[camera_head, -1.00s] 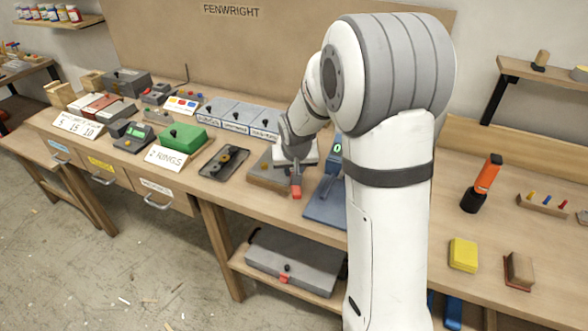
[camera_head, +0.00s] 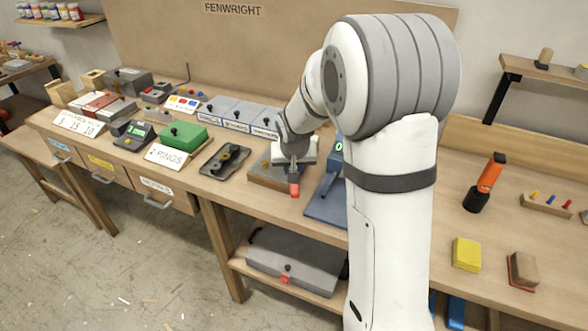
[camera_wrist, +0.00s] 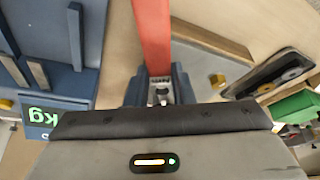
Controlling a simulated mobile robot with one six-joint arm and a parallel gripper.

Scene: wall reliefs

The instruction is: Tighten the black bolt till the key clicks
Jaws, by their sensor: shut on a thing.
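My gripper (camera_head: 293,172) is over a wooden block (camera_head: 266,175) on the bench. It is shut on a key with a red handle (camera_head: 294,189). In the wrist view the red handle (camera_wrist: 152,35) runs up from between my dark fingers (camera_wrist: 160,92), and a pale wooden board lies under it. I cannot make out the black bolt; my gripper and wrist cover much of the block. Whether the key sits on a bolt does not show.
A dark tray (camera_head: 223,160) with ring-like parts and a green box (camera_head: 184,136) are to the left. A yellow block (camera_head: 466,253) lies on the right bench.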

